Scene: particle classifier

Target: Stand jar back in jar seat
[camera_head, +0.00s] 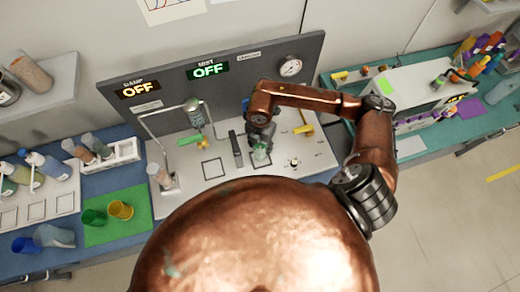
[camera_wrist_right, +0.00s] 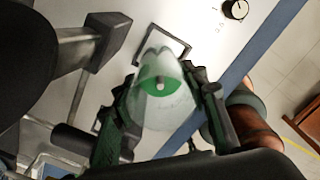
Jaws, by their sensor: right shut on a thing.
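The jar (camera_wrist_right: 162,95) is clear with green inside. In the right wrist view it is between the two fingers of my right gripper (camera_wrist_right: 165,110), which is shut on it. In the head view the jar (camera_head: 260,154) shows small below my right gripper (camera_head: 260,143), over the pale deck of the machine. A dark square outline (camera_wrist_right: 183,48), seemingly the jar seat, lies on the deck just beyond the jar in the wrist view and is partly covered by it. I cannot tell whether the jar touches the deck. My left gripper is not in view.
A dark upright post (camera_head: 236,150) stands close left of the jar. Another square outline (camera_head: 214,168) on the deck is empty. A knob (camera_head: 294,163) sits to the right, and a yellow lever (camera_head: 303,129) stands behind it. The back panel (camera_head: 225,90) reads OFF twice.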

